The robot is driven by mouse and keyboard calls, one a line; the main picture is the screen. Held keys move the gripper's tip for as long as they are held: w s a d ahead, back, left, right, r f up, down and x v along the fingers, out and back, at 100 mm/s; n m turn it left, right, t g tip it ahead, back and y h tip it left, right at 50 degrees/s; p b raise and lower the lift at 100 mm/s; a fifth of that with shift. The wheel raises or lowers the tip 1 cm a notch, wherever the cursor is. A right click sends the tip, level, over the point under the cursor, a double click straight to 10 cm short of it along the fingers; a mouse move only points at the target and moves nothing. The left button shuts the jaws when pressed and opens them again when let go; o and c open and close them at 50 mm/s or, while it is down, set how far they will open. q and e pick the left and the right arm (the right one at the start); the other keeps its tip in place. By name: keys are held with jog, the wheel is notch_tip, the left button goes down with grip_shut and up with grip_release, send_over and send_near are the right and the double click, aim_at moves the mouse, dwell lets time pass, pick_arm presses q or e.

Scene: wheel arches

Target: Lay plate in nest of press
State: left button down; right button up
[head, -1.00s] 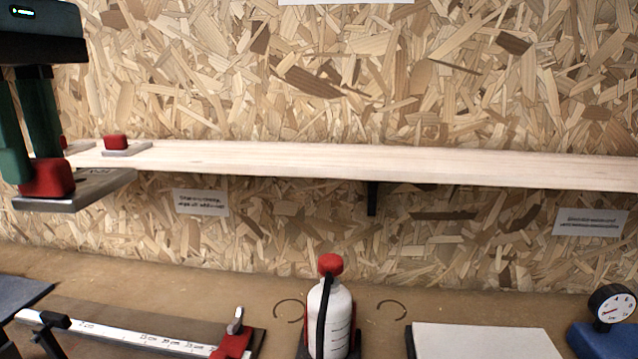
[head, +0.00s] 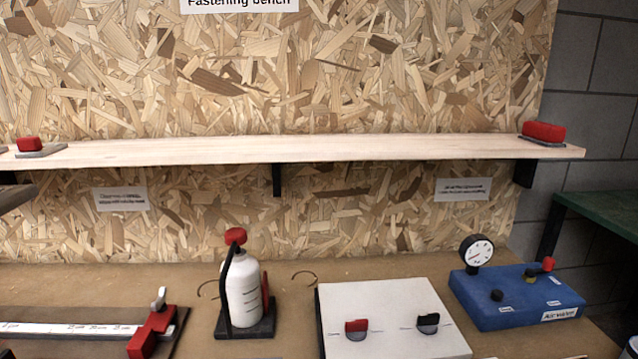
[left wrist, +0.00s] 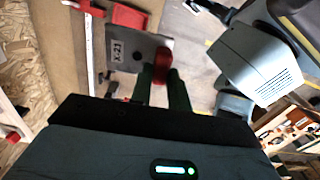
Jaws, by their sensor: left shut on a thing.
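The grey metal plate (left wrist: 128,54) with the label "X-21" and a red grip block (left wrist: 162,64) shows in the left wrist view. My left gripper (left wrist: 164,82) is shut on the red block, and the plate is held off any surface. In the head view only the plate's edge (head: 14,196) shows at the far left, below shelf height in the picture; the left gripper is out of frame there. I cannot make out a press or its nest in either view. My right gripper is not in view.
On the bench stand a ruler with a red stop (head: 152,332), a white bottle (head: 243,290), a white board (head: 390,300) and a blue valve box (head: 518,297).

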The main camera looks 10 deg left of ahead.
pick_arm(q)
jog(key=shift+a+f, duration=0.1)
jog(key=shift+a, duration=0.2)
jog(key=w+a+f+m+p, duration=0.1)
jog(key=w+a+f, duration=0.1)
jog(key=a+f, duration=0.55)
jog(key=w+a+f+m+p, duration=0.25)
jog(key=a+f+m, duration=0.2)
jog(key=f, duration=0.75)
jog(key=w+d+f+m+p, duration=0.1)
jog(key=w+d+f+m, duration=0.4)
jog(key=d+f+m, duration=0.75)
jog(key=d, duration=0.4)
jog(key=w+d+f+m+p, duration=0.1)
jog(key=d+f+m, duration=0.2)
jog(key=d, duration=0.5)
jog(key=shift+f+m, duration=0.15)
jog(key=shift+m, duration=0.55)
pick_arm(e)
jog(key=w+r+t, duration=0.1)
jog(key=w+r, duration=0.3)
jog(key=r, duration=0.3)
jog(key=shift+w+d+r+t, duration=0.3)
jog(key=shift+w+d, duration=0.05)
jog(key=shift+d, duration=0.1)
pick_arm(q)
jog(key=shift+w+a, duration=0.1)
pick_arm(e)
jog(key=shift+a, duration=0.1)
